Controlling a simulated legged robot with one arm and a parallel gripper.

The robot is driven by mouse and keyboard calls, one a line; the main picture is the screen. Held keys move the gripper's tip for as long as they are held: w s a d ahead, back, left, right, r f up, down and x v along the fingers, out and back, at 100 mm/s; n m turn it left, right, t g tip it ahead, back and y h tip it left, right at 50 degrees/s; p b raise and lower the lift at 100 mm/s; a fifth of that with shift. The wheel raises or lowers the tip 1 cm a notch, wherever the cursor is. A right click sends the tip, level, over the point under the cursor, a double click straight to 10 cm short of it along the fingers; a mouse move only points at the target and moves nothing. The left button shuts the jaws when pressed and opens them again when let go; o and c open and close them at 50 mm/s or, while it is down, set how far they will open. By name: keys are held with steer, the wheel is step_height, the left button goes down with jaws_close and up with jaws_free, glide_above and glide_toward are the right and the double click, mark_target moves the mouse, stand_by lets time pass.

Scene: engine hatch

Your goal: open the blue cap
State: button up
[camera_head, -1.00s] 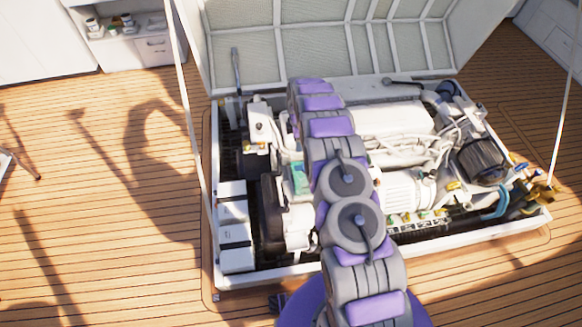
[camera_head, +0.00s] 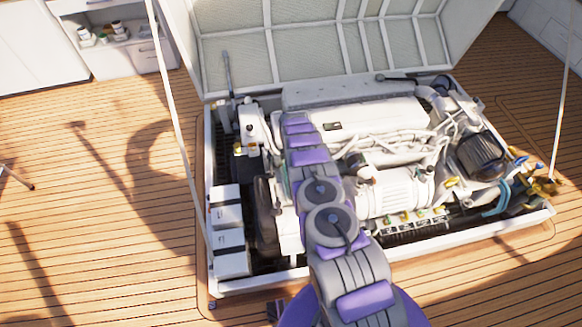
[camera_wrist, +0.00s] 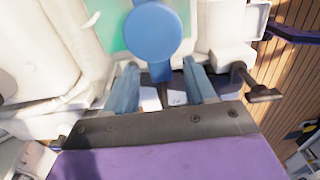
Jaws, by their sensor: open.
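The blue cap (camera_wrist: 153,32) is a round blue disc with a short tab pointing down toward my gripper. It shows at the top middle of the wrist view, in front of a green patch (camera_wrist: 112,22) on the white engine. My gripper (camera_wrist: 166,80) is open in the wrist view, its two blue-grey fingers apart on either side of the tab's lower end. I cannot tell whether the fingers touch the tab. In the head view my purple and grey arm reaches over the engine and hides the cap and gripper.
The white engine (camera_head: 375,120) sits in an open hatch with a raised white frame. The hatch lid (camera_head: 330,45) stands open behind it. White boxes (camera_head: 228,215) line the left side. A dark round part (camera_head: 480,155) is at the right.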

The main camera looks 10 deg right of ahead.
steer(key=shift+a+f, duration=0.2)
steer(key=shift+f, duration=0.2)
steer(key=shift+a, duration=0.75)
steer(key=shift+d+f, duration=0.1)
steer(key=shift+d, duration=0.55)
steer(key=c, duration=0.4)
steer(key=shift+c, duration=0.6)
steer(key=shift+w+a, duration=0.1)
steer(key=shift+a, duration=0.3)
jaws_close()
